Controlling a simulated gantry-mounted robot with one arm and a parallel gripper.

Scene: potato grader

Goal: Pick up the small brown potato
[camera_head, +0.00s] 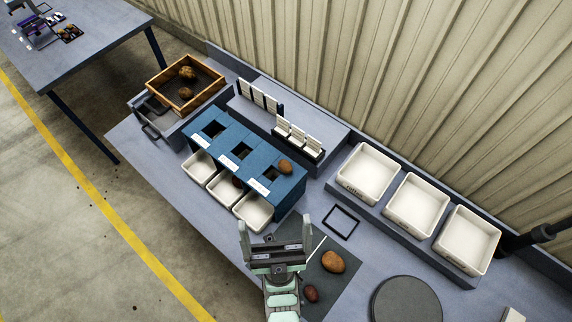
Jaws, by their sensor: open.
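My gripper (275,232) is open and empty at the bottom centre, its two fingers wide apart. Just right of it, on a dark mat (344,285), lie a larger orange-brown potato (333,261) and a small reddish-brown potato (311,293). Another small brown potato (285,167) rests on top of the blue grader box (262,158), near its right hole. A dark brown potato (237,182) shows partly at the middle white bin (222,188). I cannot tell from looks alone which one the task names.
A wooden crate (158,82) with several potatoes stands at the back left. White bins (198,168) (253,212) line the grader's front. Three white trays (366,173) (415,205) (467,240) stand at right. A black frame (341,221) and a round grey disc (407,300) lie on the table.

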